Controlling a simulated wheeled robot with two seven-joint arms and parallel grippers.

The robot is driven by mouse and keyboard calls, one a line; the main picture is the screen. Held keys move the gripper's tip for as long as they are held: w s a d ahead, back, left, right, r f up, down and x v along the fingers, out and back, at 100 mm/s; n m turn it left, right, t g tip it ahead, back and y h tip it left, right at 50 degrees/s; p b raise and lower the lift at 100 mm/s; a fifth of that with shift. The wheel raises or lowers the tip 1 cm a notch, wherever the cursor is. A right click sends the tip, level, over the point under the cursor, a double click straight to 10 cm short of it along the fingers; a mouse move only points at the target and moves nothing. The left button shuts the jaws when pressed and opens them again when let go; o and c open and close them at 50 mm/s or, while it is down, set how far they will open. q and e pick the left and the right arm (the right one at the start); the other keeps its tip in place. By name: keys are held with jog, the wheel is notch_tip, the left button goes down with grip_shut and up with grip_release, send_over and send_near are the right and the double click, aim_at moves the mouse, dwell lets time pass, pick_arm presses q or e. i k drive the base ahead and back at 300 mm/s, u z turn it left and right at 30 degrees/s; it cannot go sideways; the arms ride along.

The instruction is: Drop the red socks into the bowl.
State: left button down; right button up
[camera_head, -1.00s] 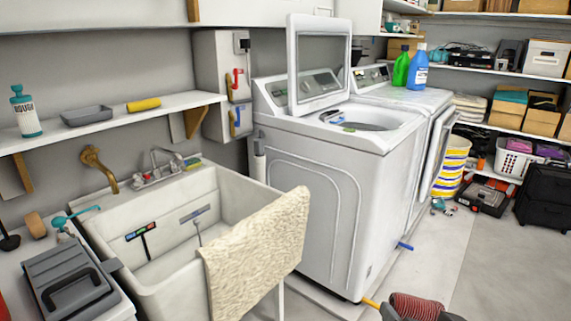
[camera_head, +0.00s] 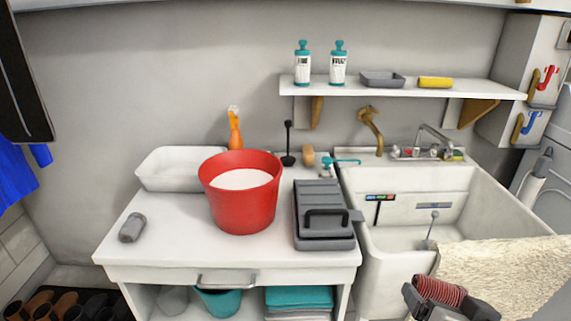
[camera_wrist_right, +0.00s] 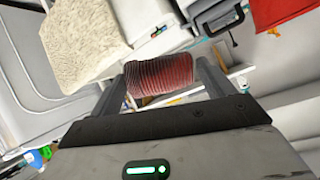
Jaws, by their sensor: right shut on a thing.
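The red socks (camera_head: 440,291), a ribbed dark-red roll, are at the bottom right of the head view. My right gripper (camera_head: 446,300) is shut on them, in front of the sink. The wrist view shows the socks (camera_wrist_right: 160,76) between both fingers of the right gripper (camera_wrist_right: 164,84). A red round tub (camera_head: 241,205) with a white inside stands upright on the white table, left of the gripper and apart from it. A teal bowl-like container (camera_head: 218,302) is below the tabletop, partly cut off. I cannot tell which is the bowl. My left gripper is not in view.
The white table (camera_head: 165,235) also bears a white basin (camera_head: 163,170), a grey case (camera_head: 325,236) and a grey roll (camera_head: 132,228). The sink (camera_head: 385,258), with a cream towel (camera_head: 500,275) over its front, is at the right. A wall shelf (camera_head: 385,90) hangs above.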

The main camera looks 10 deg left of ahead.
aim_at(185, 169)
jog(key=z, duration=0.4)
jog(key=i, duration=0.5)
jog(key=u, duration=2.4)
jog(key=i, duration=0.95)
